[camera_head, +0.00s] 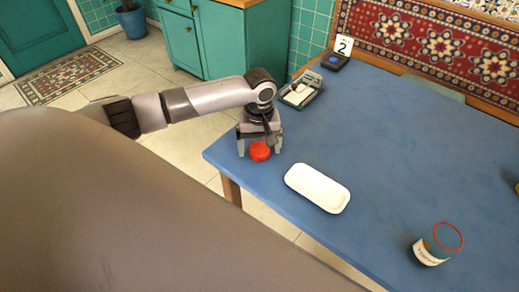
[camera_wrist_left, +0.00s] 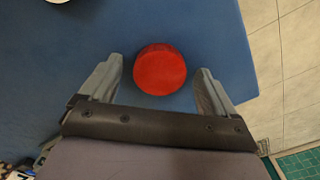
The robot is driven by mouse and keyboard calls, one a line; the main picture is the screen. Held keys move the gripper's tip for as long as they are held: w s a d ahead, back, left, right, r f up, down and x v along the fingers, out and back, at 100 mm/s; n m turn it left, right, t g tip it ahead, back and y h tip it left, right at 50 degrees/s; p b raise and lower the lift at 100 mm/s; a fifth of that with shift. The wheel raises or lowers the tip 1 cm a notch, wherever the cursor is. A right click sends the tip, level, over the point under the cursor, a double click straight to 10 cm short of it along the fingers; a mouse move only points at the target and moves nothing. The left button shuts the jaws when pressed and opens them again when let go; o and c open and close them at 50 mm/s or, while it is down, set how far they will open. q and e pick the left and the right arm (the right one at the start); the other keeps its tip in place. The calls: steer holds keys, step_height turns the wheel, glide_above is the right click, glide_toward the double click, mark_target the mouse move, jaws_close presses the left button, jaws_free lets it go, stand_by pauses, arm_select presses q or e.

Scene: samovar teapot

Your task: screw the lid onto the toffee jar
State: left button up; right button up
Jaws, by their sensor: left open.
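The red round lid (camera_head: 259,151) lies near the left edge of the blue table. My left gripper (camera_head: 260,148) is open just over it, pointing down. In the left wrist view the lid (camera_wrist_left: 160,69) sits between the two fingertips, with a gap on each side. I cannot tell how high the fingertips are above the table. The toffee jar (camera_head: 431,251) stands near the table's front edge at the right. It has a pale label, and a thin red ring shows at its top. My right gripper is not in view.
A white tray (camera_head: 317,188) lies on the blue table (camera_head: 390,150) between lid and jar. A grey device with white paper (camera_head: 300,91) and a dark box with a number 2 card (camera_head: 337,57) stand at the back left. The table's middle is clear.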

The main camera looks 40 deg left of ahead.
mark_target(260, 149)
arm_select(q)
steer(key=c, duration=1.1)
steer(key=shift+r, duration=0.1)
step_height(260, 149, up, 10)
steer(key=shift+f+p, duration=0.1)
steer(key=shift+p, duration=0.4)
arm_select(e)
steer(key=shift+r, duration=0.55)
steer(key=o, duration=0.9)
